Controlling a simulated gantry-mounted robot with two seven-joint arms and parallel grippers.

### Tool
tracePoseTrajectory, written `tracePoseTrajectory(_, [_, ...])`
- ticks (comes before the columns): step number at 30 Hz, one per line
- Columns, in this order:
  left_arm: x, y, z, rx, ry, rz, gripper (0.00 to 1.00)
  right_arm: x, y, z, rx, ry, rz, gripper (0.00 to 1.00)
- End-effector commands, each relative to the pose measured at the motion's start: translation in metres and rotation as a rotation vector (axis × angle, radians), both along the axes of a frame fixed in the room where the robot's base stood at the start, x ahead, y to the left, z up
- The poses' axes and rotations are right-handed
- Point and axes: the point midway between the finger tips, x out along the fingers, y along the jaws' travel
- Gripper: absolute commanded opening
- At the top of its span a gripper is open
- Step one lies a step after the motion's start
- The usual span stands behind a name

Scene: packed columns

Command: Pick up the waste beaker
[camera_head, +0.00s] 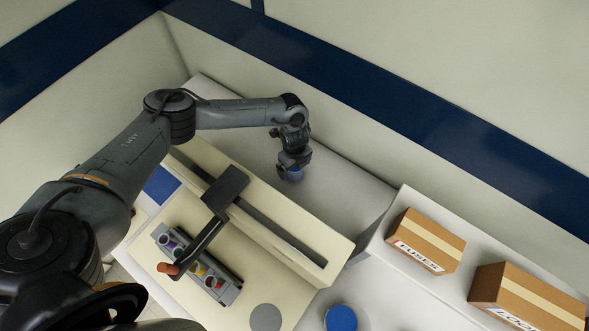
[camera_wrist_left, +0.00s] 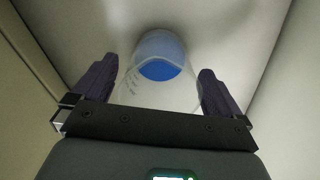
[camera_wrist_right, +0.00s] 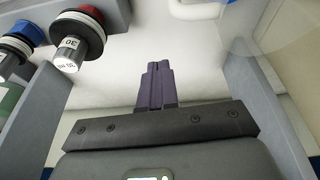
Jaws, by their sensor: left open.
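The waste beaker (camera_wrist_left: 160,62) is clear and holds blue liquid. In the left wrist view it stands between the two spread fingers of my left gripper (camera_wrist_left: 158,88). The left gripper is open, and I cannot tell whether a finger touches the glass. My right gripper (camera_wrist_right: 155,85) has its fingers together with nothing visible between them.
A cream housing with a dark slot (camera_head: 270,222) lies in front of the beaker. A grey rack (camera_head: 228,291) holds several coloured vials. Two cardboard boxes (camera_head: 425,240) (camera_head: 530,297) stand at right. A round blue object (camera_head: 341,318) is at the bottom. The right wrist view shows a red-capped item (camera_wrist_right: 78,35).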

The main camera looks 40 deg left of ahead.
Motion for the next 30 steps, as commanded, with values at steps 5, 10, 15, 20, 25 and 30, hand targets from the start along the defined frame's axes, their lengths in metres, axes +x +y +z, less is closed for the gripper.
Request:
tracePoseTrajectory(5, [0.0,0.0,0.0,0.0,0.0,0.0,0.79,0.0,0.001,0.0,0.003,0.0,-0.002,0.0])
tracePoseTrajectory(10, [0.0,0.0,0.0,0.0,0.0,0.0,0.53,0.0,0.001,0.0,0.003,0.0,-0.002,0.0])
tracePoseTrajectory(15, [0.0,0.0,0.0,0.0,0.0,0.0,0.43,0.0,0.001,0.0,0.002,0.0,-0.001,0.0])
tracePoseTrajectory(20, [0.0,0.0,0.001,0.0,0.0,0.0,0.43,0.0,0.0,0.0,-0.001,0.0,0.001,0.0])
tracePoseTrajectory(25, [0.0,0.0,0.009,-0.001,-0.001,-0.001,0.43,0.0,-0.002,0.001,-0.007,0.0,0.004,0.0])
tracePoseTrajectory(30, [0.001,0.0,0.028,-0.001,-0.003,0.0,0.43,0.0,-0.002,0.002,-0.008,0.0,0.005,0.0])
